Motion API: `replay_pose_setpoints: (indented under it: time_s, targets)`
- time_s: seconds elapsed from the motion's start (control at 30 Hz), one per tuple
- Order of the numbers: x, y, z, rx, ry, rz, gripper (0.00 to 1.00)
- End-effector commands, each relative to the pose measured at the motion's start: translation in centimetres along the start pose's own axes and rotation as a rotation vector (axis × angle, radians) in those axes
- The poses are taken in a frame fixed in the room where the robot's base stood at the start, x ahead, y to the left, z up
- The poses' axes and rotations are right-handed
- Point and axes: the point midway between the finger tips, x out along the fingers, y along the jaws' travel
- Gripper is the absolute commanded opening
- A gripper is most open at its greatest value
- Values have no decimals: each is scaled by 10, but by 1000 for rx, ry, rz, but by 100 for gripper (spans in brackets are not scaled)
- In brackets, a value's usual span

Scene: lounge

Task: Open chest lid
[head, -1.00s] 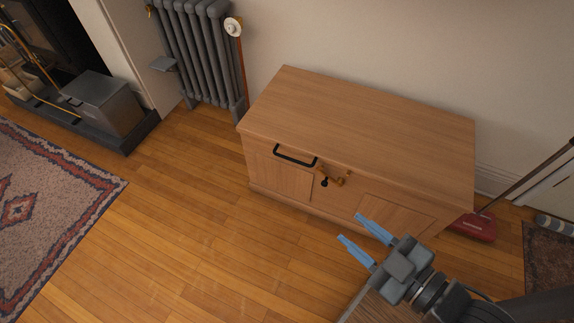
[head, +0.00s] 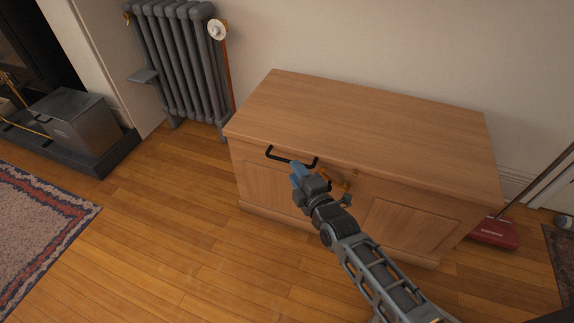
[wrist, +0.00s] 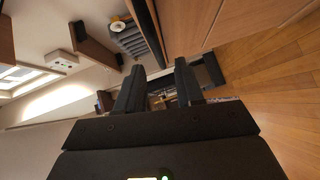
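The wooden chest (head: 370,120) stands against the wall with its lid closed. A black bar handle (head: 281,157) is on its upper front, left of the middle. A brass latch (head: 340,181) is right of the handle and partly hidden by my gripper. My gripper (head: 298,170) is in front of the chest, its blue fingertips beside the handle's right half in the picture. I cannot tell whether they touch it. In the wrist view, the two dark fingers (wrist: 160,82) are apart with nothing clearly held between them. The chest's wood (wrist: 200,25) appears along the top there.
A grey radiator (head: 180,65) stands left of the chest. A metal box (head: 82,120) sits on the hearth at far left, near a patterned rug (head: 40,230). A red floor-tool head (head: 495,232) lies right of the chest. The wooden floor left of the chest is clear.

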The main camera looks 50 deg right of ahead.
Motion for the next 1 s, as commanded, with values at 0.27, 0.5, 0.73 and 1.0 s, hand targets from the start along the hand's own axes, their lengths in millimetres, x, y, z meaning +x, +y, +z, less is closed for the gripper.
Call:
replay_pose_setpoints:
  time_s: [0.27,0.5,0.73,1.0]
  targets:
    - [44,-1,-1,2,2,3,37]
    - [63,0,-1,2,2,1,37]
    - [65,1,-1,2,1,0,37]
    - [64,1,-1,2,1,0,17]
